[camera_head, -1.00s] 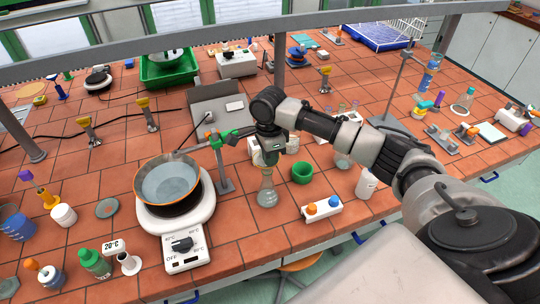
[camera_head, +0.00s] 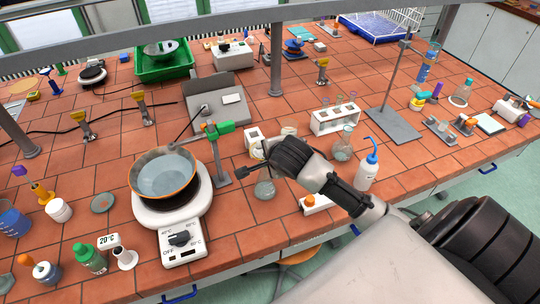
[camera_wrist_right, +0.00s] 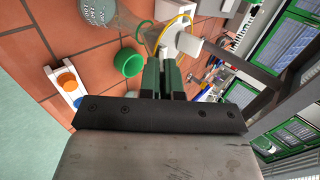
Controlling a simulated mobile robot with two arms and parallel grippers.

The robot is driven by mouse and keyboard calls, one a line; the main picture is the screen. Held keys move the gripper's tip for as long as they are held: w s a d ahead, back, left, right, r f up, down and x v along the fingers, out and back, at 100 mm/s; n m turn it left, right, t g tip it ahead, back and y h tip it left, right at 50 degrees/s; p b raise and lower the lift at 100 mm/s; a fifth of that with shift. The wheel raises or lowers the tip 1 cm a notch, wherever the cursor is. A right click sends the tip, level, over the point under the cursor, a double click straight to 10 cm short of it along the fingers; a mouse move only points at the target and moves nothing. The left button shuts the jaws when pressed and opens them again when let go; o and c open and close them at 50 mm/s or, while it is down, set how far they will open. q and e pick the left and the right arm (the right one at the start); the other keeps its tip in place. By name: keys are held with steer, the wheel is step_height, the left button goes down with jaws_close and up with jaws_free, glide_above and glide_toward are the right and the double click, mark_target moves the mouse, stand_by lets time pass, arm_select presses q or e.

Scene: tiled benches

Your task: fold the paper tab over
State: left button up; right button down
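I cannot make out a paper tab for certain. In the wrist view a small white piece (camera_wrist_right: 184,42) with a thin yellow loop around it lies just beyond my right fingertips. I cannot tell whether it is the tab or whether the fingers touch it. My right gripper (camera_wrist_right: 162,66) has its two dark fingers close together, with no held thing visible between them. My left gripper is out of view.
A hotplate (camera_head: 178,214) carries a pan (camera_head: 163,174) left of my gripper, with a stand (camera_head: 220,165) between. A white rack (camera_head: 335,120) and a wash bottle (camera_head: 367,172) stand right.

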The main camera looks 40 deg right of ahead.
steer(key=shift+s+a+f+t+h+b, duration=0.1)
steer(key=shift+f+t+h+b, duration=0.45)
steer(key=shift+t+b, duration=2.4)
steer(key=shift+s+f+t+h+b, duration=0.1)
steer(key=shift+f+t+h+b, duration=0.85)
steer(key=shift+b, duration=3.55)
steer(key=shift+s+a+f+t+y+b, duration=0.1)
steer(key=shift+f+t+b, duration=0.2)
steer(key=shift+t+b, duration=2.85)
steer(key=shift+g+b, duration=0.55)
steer(key=shift+b, duration=0.05)
steer(key=c, duration=1.3)
jaws_free()
steer(key=b+v, duration=0.2)
steer(key=v, duration=0.8)
steer(key=shift+s+b, duration=0.4)
steer(key=shift+f, duration=0.1)
